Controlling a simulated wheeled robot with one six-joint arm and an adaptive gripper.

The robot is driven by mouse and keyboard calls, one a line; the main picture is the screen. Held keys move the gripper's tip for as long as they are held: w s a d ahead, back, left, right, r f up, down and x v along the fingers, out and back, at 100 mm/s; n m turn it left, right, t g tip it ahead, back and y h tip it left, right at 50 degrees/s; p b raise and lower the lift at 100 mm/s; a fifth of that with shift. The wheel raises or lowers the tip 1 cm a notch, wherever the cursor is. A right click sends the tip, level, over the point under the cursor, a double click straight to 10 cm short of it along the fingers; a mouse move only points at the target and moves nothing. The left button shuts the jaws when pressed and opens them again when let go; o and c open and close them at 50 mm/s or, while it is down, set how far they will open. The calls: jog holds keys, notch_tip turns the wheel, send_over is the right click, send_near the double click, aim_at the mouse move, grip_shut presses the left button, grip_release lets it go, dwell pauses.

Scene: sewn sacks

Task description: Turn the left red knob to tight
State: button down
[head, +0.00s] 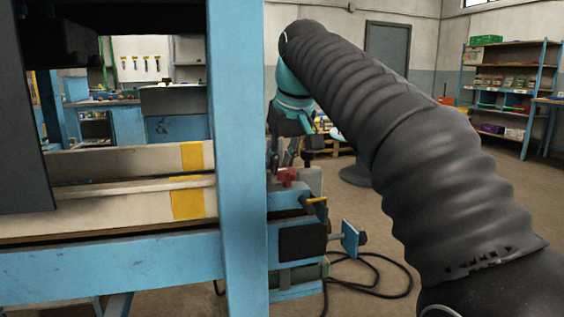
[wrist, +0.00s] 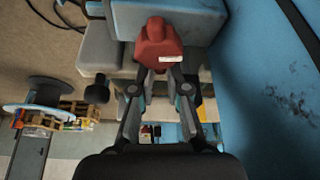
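A red knob (head: 287,176) sits on the blue and grey machine beside the blue post in the head view. In the wrist view the red knob (wrist: 157,46) is at the top middle, with a small white label on it. My gripper (head: 291,156) points down just above the knob in the head view. In the wrist view my gripper (wrist: 160,76) has its two fingers apart, with a gap between them, their tips close to the near side of the knob. Whether the tips touch it is unclear.
A blue post (head: 238,150) stands close to the left of the machine. A blue panel (wrist: 262,90) is close on the right in the wrist view. A black cable (head: 375,285) lies on the floor. Shelves (head: 508,90) stand at the far right.

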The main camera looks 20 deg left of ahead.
jog(key=shift+s+f, duration=0.15)
jog(key=shift+d+m+p, duration=0.15)
jog(key=shift+m+p, duration=0.25)
jog(key=shift+p, duration=0.5)
jog(key=shift+f+m+h+p, duration=0.1)
jog(key=shift+m+h+p, duration=0.3)
jog(key=shift+m, duration=0.1)
jog(key=c, duration=1.1)
grip_release()
jog(key=shift+d, duration=0.1)
